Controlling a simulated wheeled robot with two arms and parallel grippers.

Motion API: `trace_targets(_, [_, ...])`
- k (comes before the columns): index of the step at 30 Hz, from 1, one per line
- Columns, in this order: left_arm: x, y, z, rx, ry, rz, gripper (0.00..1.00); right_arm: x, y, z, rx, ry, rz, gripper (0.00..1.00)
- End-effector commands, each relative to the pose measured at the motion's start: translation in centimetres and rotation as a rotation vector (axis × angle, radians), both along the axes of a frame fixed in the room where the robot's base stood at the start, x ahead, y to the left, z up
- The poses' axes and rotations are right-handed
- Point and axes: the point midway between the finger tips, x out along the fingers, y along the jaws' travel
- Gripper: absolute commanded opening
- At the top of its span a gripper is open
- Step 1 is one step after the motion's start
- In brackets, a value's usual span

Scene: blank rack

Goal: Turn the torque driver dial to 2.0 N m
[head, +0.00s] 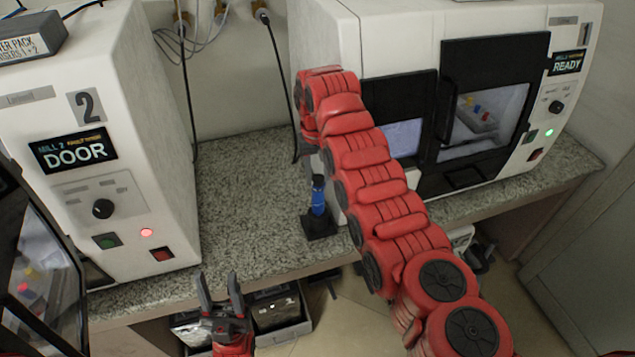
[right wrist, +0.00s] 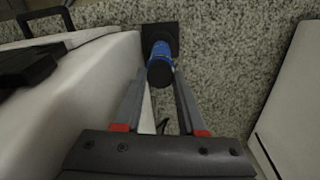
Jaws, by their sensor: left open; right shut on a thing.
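The torque driver (head: 318,200) has a blue body and a dark top, and stands upright in a black square base (head: 320,226) on the granite counter. In the right wrist view the driver (right wrist: 161,52) is seen from above, its dark round cap (right wrist: 160,73) between the finger ends. My right gripper (right wrist: 160,78) is shut on the driver near its top; in the head view it is mostly hidden behind my red arm. No dial scale or number can be read. My left gripper (head: 218,280) is open and empty, near the counter's front edge.
The right mill (head: 325,30), with a READY sign, stands close beside the driver. The left mill (head: 130,130) has a DOOR sign and a red light. Cables hang at the back wall. A grey bin (head: 290,325) sits below.

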Motion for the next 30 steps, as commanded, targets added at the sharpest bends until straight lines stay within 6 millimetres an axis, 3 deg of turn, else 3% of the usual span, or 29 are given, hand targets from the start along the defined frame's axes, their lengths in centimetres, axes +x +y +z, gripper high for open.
trace_targets(1, [0.0, 0.0, -1.2, 0.000, 0.000, 0.000, 0.50, 0.0, 0.0, -0.6, 0.000, 0.001, -0.044, 0.00])
trace_targets(12, [0.0, 0.0, -4.2, 0.000, 0.000, 0.000, 0.50, 0.0, 0.0, -0.3, 0.001, 0.001, -0.392, 0.00])
trace_targets(30, [0.0, 0.0, -5.1, 0.000, 0.000, 0.000, 0.50, 0.0, -0.1, 0.0, 0.000, 0.002, -0.778, 0.00])
